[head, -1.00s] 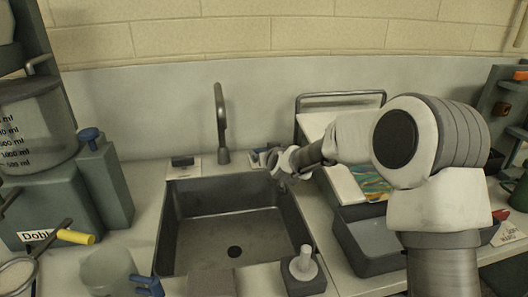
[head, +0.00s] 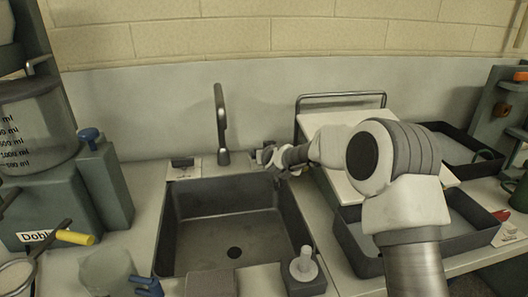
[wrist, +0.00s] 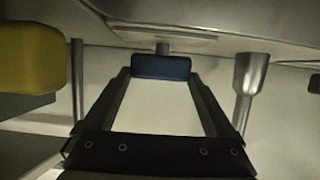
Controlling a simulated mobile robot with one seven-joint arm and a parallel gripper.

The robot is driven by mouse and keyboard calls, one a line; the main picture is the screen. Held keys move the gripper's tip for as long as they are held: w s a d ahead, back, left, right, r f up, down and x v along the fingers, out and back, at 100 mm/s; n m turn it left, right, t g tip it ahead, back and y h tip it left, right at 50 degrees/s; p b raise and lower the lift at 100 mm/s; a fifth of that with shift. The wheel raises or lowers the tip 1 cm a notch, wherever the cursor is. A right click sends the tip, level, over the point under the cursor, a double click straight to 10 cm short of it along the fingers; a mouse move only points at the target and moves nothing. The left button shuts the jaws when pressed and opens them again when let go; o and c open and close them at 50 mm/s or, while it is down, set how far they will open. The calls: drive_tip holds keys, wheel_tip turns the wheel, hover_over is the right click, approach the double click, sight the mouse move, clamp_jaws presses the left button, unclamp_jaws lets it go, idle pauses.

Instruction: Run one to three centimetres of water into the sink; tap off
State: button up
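The dark grey sink (head: 180,228) is in the middle of the head view. Its drain (head: 234,252) is in plain sight, and I see no water on its floor. The grey tap (head: 221,120) rises behind the sink, with no stream visible from its spout. My gripper (head: 262,158) is at the sink's back right corner, just right of the tap. In the wrist view its dark fingers (wrist: 160,75) stand wide apart. A blue block (wrist: 160,67), seemingly a tap handle, shows between the fingertips; I cannot tell whether they touch it. A grey spout-like pipe (wrist: 248,85) is at right.
A yellow block (wrist: 30,60) is close at the wrist view's left. A grey tray (head: 350,245) lies right of the sink under my arm. A dark stand with a white peg (head: 304,268) is at the sink's front right corner.

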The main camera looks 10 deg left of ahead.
drive_tip(key=c, duration=0.6)
drive_tip(key=shift+r, duration=0.1)
